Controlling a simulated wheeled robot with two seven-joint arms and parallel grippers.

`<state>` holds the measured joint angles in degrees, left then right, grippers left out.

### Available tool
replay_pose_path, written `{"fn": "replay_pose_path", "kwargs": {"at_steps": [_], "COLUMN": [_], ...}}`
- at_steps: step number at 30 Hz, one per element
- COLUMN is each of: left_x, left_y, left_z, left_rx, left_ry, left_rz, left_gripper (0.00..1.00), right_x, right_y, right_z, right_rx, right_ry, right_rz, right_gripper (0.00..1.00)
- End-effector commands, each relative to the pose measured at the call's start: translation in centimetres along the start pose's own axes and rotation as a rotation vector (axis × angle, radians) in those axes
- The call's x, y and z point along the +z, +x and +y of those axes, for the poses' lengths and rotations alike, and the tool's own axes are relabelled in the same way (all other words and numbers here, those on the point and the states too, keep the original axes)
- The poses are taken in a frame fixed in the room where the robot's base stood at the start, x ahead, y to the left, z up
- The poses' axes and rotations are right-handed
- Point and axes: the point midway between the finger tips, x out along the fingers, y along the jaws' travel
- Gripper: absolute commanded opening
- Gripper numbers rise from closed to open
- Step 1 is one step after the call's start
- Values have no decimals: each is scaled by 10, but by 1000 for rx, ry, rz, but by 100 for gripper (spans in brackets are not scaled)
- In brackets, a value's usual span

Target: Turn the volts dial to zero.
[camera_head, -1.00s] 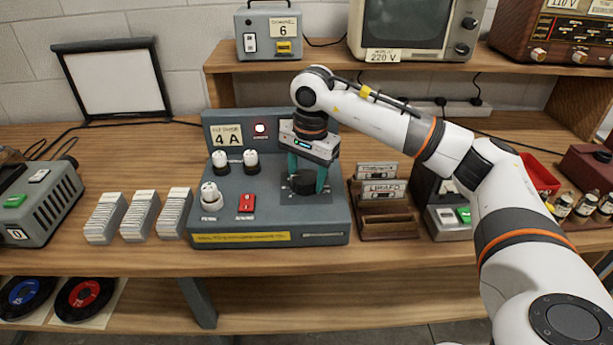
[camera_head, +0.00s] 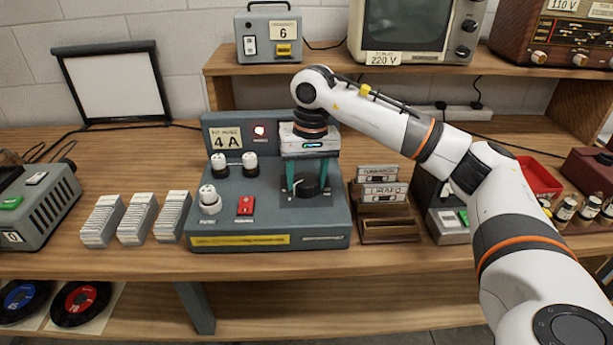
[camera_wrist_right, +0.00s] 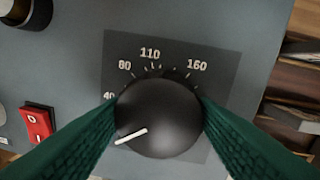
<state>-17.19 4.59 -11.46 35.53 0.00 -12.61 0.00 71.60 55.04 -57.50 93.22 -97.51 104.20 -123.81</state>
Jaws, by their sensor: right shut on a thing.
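The volts dial (camera_wrist_right: 160,115) is a round black knob on a dark scale plate (camera_wrist_right: 222,68) on the right of the grey-blue device (camera_head: 270,222). Its white pointer line aims to the lower left, below the 40 mark. The marks 40, 80, 110 and 160 show; a zero mark is not visible, and my left-hand finger covers part of the scale. The dial also shows in the head view (camera_head: 307,188). My right gripper (camera_head: 307,190) reaches down from above and is shut on the dial, one green finger on each side. My left gripper is not in view.
A red switch (camera_head: 245,205) and several white-capped fuses (camera_head: 210,199) are left of the dial. A red lamp (camera_head: 259,130) glows behind. Card stacks (camera_head: 137,218) stand left, a cassette rack (camera_head: 388,212) close on the right. The shelf (camera_head: 330,69) is behind.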

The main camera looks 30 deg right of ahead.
Motion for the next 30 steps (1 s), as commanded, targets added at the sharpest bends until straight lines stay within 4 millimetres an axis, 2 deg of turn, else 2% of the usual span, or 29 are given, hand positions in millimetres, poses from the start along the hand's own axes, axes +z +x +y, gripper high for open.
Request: {"fn": "replay_pose_path", "kwargs": {"at_steps": [18,19,22,30], "left_x": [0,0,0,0], "left_y": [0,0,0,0], "left_z": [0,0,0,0], "left_rx": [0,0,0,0], "left_ry": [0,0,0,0], "left_rz": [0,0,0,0], "left_gripper": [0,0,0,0], "right_x": [2,2,1,1], "right_y": [-3,-3,-3,-1], "right_z": [1,1,0,0], "right_rx": [5,5,4,2], "right_ry": [-44,-44,-43,-43], "right_rz": [-6,-6,-4,0], "right_gripper": [30,56,72,74]}}
